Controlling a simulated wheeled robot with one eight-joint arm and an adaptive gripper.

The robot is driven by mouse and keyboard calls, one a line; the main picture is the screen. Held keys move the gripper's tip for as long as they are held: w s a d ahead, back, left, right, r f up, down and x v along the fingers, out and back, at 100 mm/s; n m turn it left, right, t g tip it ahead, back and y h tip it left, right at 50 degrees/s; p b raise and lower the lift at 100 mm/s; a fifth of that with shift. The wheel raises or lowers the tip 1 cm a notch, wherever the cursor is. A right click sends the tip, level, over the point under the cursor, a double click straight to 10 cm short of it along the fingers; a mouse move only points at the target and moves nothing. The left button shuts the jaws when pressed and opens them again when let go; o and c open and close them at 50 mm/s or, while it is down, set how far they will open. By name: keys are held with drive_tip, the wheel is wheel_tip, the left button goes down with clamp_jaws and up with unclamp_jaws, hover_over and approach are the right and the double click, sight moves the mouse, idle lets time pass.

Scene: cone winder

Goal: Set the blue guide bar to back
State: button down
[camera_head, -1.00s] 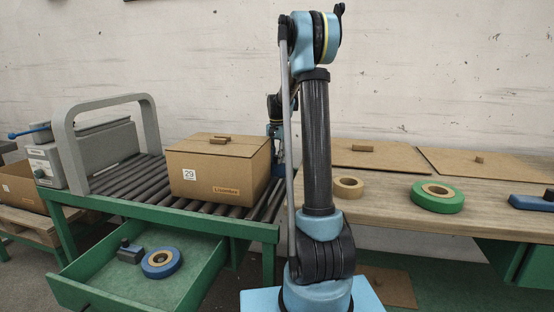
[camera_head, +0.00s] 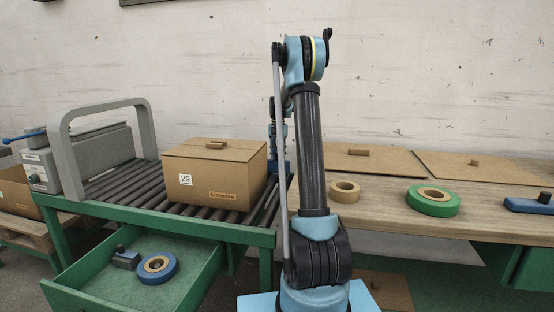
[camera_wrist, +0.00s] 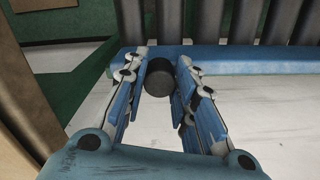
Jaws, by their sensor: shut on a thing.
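The blue guide bar (camera_wrist: 235,63) runs across the upper part of the wrist view, beside the dark rollers. A black round knob (camera_wrist: 159,79) stands at it, between my fingers. My gripper (camera_wrist: 165,72) is shut on this knob, with one blue-padded finger on each side. In the head view my arm and the carton hide most of the area around the gripper, and I cannot make out the guide bar clearly there.
A closed carton (camera_head: 213,176) stands on the roller conveyor (camera_head: 120,186), close left of my arm. A grey arch (camera_head: 100,105) spans the conveyor. An open green drawer (camera_head: 190,285) juts out below. Tape rolls, one green (camera_head: 433,200), lie on the wooden bench (camera_head: 390,225).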

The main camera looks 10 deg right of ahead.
drive_tip(key=shift+w+d, duration=0.1)
drive_tip(key=shift+w, duration=0.15)
drive_tip(key=c, duration=1.3)
unclamp_jaws()
wheel_tip(320, 180, up, 12)
drive_tip(key=shift+s+f, duration=0.1)
